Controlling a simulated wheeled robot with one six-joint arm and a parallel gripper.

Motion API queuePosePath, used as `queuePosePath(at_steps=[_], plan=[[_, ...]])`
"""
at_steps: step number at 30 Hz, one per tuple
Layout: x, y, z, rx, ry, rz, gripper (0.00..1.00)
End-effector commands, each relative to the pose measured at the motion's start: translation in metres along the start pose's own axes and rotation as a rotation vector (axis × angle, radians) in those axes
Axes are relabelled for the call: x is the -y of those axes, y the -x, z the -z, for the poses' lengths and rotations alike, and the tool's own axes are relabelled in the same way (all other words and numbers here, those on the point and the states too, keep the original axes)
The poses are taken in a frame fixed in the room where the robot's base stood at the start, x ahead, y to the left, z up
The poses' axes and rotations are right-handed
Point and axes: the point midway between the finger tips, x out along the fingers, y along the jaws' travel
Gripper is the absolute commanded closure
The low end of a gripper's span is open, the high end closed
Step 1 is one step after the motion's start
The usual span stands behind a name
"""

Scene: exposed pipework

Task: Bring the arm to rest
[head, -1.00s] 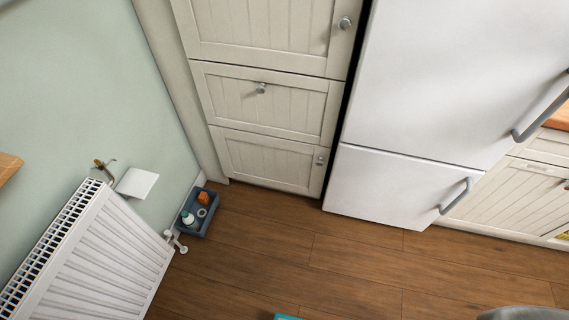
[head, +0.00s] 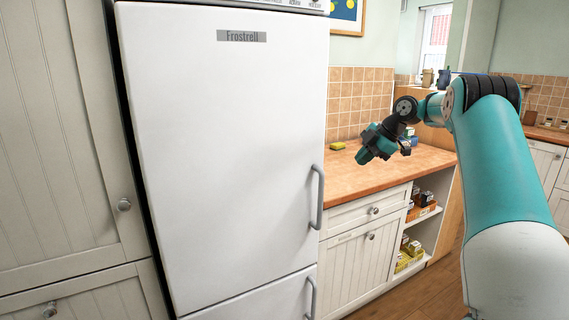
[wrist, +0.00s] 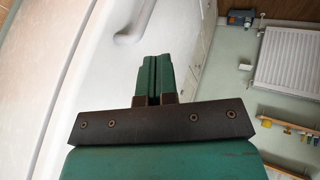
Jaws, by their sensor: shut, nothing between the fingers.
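My gripper (head: 363,156) is at the end of my teal arm, which reaches in from the right in the head view. It is held in the air in front of the wooden worktop, to the right of the fridge door. In the wrist view my gripper (wrist: 153,62) has its two green fingers together with nothing between them. The fridge handle shows beyond the fingertips in that view, apart from them.
A white fridge (head: 225,150) with grey handles (head: 317,197) fills the middle left. A worktop (head: 345,185) with a yellow sponge (head: 338,146) stands beside it, above open shelves (head: 420,235). A radiator (wrist: 285,60) and wall shelf (wrist: 285,123) show in the wrist view.

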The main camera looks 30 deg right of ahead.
Motion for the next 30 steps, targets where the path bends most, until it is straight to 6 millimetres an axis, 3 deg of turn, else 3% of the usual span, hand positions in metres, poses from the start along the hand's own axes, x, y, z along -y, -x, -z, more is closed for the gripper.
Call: queuePosePath(at_steps=[5,8,11,14,16,20,24,27,30], plan=[[0.000,-0.001,0.002,-0.001,-0.002,0.002,1.00],[-0.002,-0.005,0.024,-0.010,-0.023,0.016,1.00],[-0.001,-0.013,0.074,-0.024,-0.086,0.051,1.00],[0.013,-0.025,0.147,-0.034,-0.189,0.108,1.00],[0.033,-0.031,0.201,-0.032,-0.271,0.152,1.00],[0.091,-0.036,0.288,-0.004,-0.418,0.237,1.00],[0.179,-0.031,0.359,0.058,-0.571,0.320,1.00],[0.250,-0.023,0.387,0.123,-0.672,0.365,1.00],[0.314,-0.013,0.396,0.187,-0.756,0.393,1.00]])
